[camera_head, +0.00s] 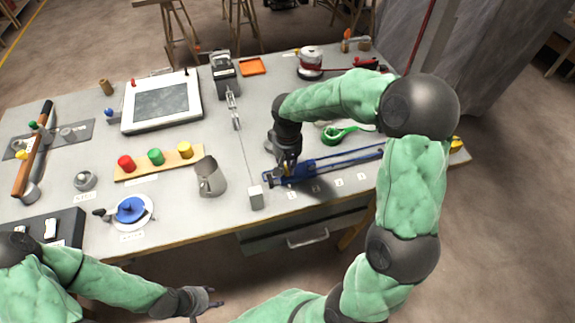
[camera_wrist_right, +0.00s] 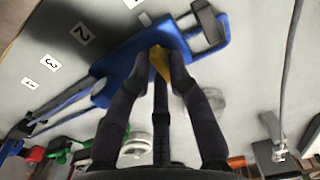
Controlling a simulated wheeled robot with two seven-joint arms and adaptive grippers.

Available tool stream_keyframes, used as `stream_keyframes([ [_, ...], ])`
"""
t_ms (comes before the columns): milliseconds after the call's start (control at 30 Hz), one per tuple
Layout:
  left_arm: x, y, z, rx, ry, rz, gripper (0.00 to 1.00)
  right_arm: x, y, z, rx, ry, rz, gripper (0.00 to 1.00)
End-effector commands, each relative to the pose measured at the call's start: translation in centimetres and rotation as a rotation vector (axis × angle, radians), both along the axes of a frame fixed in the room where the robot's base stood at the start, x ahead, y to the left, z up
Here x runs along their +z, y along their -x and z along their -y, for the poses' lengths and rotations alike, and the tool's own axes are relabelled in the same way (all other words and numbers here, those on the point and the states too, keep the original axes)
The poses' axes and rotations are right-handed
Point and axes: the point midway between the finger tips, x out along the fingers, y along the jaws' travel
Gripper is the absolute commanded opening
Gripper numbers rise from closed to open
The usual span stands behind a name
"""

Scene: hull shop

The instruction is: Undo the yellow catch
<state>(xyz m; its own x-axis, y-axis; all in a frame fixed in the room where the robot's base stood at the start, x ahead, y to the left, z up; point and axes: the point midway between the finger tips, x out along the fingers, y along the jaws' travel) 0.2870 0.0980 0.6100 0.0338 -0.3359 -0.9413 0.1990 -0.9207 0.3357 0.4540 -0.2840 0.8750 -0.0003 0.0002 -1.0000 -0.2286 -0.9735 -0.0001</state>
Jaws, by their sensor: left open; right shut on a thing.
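A blue clamp-like tool (camera_head: 304,171) with long bars lies near the front edge of the table. In the right wrist view its blue body (camera_wrist_right: 122,66) carries a small yellow catch (camera_wrist_right: 158,64). My right gripper (camera_wrist_right: 164,60) is shut on the yellow catch, with a fingertip on either side. In the head view the right gripper (camera_head: 287,167) reaches down onto the left end of the blue tool, and the catch is mostly hidden there. My left gripper (camera_head: 208,302) is open and empty, off the front of the table, away from the tool.
Number labels (camera_head: 315,187) lie along the front of the tool. A small pale block (camera_head: 255,197) on a cord and a grey cup (camera_head: 210,176) stand to its left. A green tool (camera_head: 341,135) lies behind it. A drawer handle (camera_head: 308,238) sticks out below the table edge.

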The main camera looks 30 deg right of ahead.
Motion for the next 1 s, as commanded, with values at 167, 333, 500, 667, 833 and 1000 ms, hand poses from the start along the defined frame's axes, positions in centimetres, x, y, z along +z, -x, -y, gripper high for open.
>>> stream_keyframes([
  [167,0.6,0.0,0.0,0.0,0.0,0.0,0.46,0.1,0.0,0.0,0.041,0.0,0.0,0.0],
  [333,1.6,0.0,0.0,0.0,0.0,0.0,0.46,0.2,0.0,0.0,0.134,0.0,-0.002,0.0],
  [500,3.1,0.0,0.0,0.0,0.0,0.0,0.46,0.3,-0.1,0.0,0.273,-0.001,-0.002,0.0],
  [667,4.6,0.0,0.0,0.0,0.0,0.0,0.46,0.4,-0.2,0.0,0.427,0.0,-0.001,0.0],
  [833,6.1,0.0,0.0,0.0,0.0,0.0,0.46,0.4,-0.2,0.0,0.589,-0.001,-0.001,0.0],
  [1000,7.6,0.0,0.0,0.0,0.0,0.0,0.46,0.4,-0.3,0.0,0.749,0.0,-0.001,0.0],
])
